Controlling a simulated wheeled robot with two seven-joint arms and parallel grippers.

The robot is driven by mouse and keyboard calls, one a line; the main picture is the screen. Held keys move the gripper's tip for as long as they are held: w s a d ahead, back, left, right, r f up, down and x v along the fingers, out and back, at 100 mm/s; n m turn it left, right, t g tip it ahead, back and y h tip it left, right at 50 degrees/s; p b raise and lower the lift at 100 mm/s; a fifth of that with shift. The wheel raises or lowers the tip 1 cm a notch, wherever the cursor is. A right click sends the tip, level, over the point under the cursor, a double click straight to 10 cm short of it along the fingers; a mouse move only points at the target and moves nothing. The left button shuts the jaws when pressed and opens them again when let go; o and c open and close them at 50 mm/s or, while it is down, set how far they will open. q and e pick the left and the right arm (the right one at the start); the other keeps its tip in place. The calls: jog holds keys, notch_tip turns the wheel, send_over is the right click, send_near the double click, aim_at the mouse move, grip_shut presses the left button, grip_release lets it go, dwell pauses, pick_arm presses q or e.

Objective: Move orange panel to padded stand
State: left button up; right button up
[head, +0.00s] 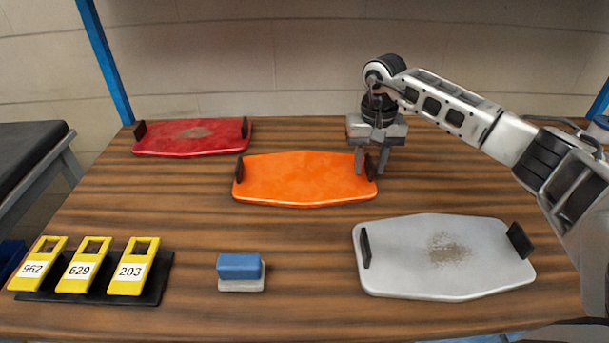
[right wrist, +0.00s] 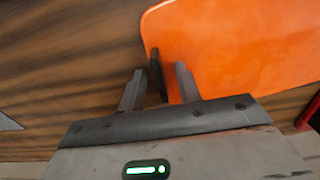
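The orange panel (head: 300,178) lies flat on the wooden table, with a dark upright handle at each end. My right gripper (head: 372,165) is over its right end. In the right wrist view, the two fingers of my right gripper (right wrist: 158,88) are apart, one on each side of that dark handle (right wrist: 156,72), with a visible gap on at least one side. The panel (right wrist: 240,50) also shows there. The padded stand (head: 30,148), with a black top and grey legs, is at the left edge, beside the table. My left gripper is not in view.
A red panel (head: 190,138) lies at the back left and a grey panel (head: 445,258) at the front right. A blue and grey block (head: 240,272) and a black holder with yellow numbered tags (head: 92,268) are in front. Blue posts (head: 104,60) rise behind.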

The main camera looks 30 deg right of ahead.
grip_shut()
dwell(0.3)
